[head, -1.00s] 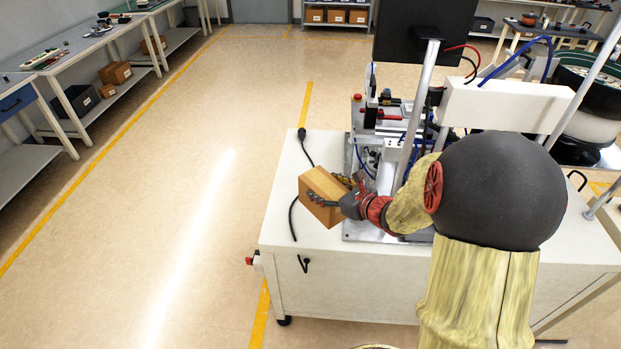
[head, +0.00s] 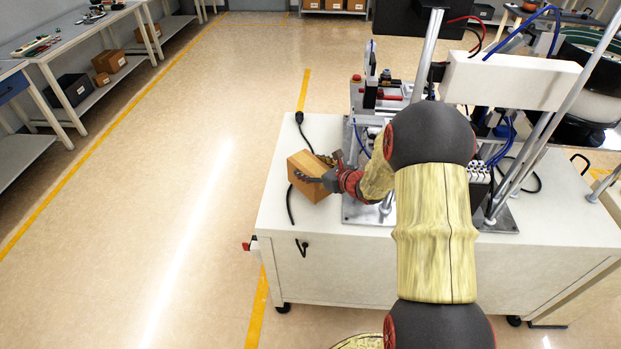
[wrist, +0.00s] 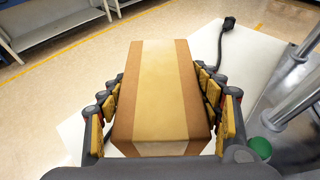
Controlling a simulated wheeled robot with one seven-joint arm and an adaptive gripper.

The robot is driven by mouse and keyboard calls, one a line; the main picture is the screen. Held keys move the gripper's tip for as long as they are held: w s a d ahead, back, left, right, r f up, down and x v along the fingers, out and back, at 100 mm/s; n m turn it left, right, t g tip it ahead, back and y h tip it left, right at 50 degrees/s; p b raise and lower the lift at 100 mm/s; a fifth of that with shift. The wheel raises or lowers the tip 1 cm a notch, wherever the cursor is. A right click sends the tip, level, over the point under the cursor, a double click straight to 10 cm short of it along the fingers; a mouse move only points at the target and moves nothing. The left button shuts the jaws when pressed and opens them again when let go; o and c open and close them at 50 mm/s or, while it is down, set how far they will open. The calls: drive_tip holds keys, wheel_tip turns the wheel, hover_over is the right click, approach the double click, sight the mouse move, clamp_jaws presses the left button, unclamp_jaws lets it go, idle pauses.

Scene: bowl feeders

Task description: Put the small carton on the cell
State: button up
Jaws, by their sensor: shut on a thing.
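The small carton (head: 308,177) is a brown cardboard box with a lighter tape band. My gripper (head: 326,172) is shut on it, with a finger along each side. In the wrist view the carton (wrist: 160,90) fills the middle between the finger pads of my gripper (wrist: 165,105). The cell is a white-topped cabinet (head: 290,250) with a machine on it. The carton is over the left part of its top. I cannot tell whether the carton's underside touches the top.
A black cable (head: 302,130) lies on the cell top beside the carton. The machine's metal frame (head: 425,60) stands to the right. Workbenches (head: 75,45) with boxes on their lower shelves line the left wall. The floor between is clear.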

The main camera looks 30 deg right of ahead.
drive_tip(key=shift+w+d+f, duration=0.1)
drive_tip(key=shift+w+f, duration=0.25)
drive_tip(key=shift+f+b, duration=0.55)
drive_tip(key=shift+f, duration=0.95)
drive_tip(key=shift+f, duration=0.15)
drive_tip(key=o, duration=1.4)
drive_tip(key=shift+o, duration=0.2)
